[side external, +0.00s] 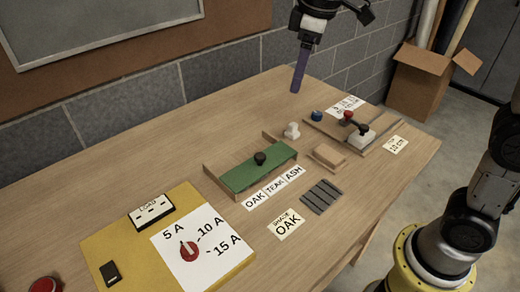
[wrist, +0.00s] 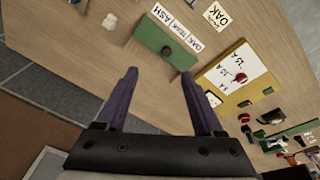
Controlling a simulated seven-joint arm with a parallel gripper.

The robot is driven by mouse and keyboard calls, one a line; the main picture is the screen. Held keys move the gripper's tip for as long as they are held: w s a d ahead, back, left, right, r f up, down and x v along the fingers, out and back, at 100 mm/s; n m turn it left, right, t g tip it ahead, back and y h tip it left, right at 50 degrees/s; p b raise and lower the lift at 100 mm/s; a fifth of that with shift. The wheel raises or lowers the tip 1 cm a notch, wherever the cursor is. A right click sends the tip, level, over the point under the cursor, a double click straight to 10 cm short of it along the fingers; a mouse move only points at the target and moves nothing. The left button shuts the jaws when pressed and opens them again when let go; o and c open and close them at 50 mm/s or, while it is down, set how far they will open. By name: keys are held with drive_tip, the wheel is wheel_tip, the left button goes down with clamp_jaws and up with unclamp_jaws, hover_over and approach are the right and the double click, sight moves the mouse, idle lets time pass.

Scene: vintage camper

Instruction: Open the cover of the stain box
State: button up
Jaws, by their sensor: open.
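The stain box (side external: 215,177) is a wooden box on the table with labels OAK, TEAK and ASH along its front. Its green cover (side external: 240,178) has a dark round knob (side external: 260,158) on top. The cover lies over most of the box, and I cannot see what is under it. In the wrist view the green cover (wrist: 152,37) and its knob (wrist: 166,51) lie beyond the fingers. My gripper (side external: 295,88) is in the air above the back of the table, behind and right of the box. Its purple fingers (wrist: 159,82) are apart with nothing between them.
A yellow panel (side external: 110,238) with a red dial (side external: 188,251) stands left of the box. Right of it are a white knob (side external: 292,130), a small wooden block (side external: 328,157), dark strips (side external: 321,196) and a board with a red-knobbed lever (side external: 349,116). A grey block wall runs behind.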

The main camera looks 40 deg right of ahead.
drive_tip(key=w+a+f+g, duration=0.1)
drive_tip(key=w+a+f, duration=0.2)
drive_tip(key=w+f, duration=0.15)
drive_tip(key=n+g, duration=0.1)
hover_over(260, 155)
wheel_tip(260, 155, down, 6)
wheel_tip(260, 155, down, 12)
drive_tip(key=shift+s+f, duration=0.1)
drive_tip(key=shift+f, duration=0.1)
clamp_jaws()
idle(1.3)
